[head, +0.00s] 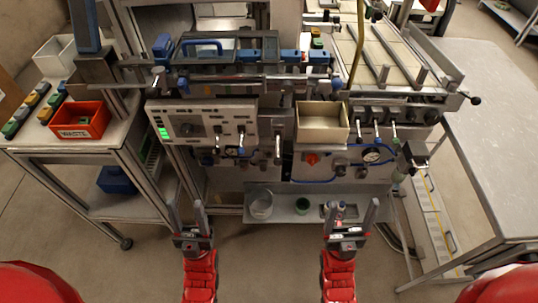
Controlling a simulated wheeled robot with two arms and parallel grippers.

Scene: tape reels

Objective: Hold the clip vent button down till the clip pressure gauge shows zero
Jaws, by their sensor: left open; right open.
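The round white-faced gauge (373,155) sits on the lower right of the machine front; its needle is too small to read. A red button or knob (312,158) is left of it, below the beige bin. I cannot tell which control is the clip vent button. My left gripper (187,213) is open and empty, low in front of the machine. My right gripper (350,213) is open, below the gauge and in front of the lower shelf's right end. Neither gripper touches a control.
A beige bin (322,136) juts out above the red control. Levers hang from the control panel (200,113) and beside the gauge. A lower shelf (282,214) holds small containers. A red waste bin (80,132) stands on the left cart. A grey table (500,130) is at right.

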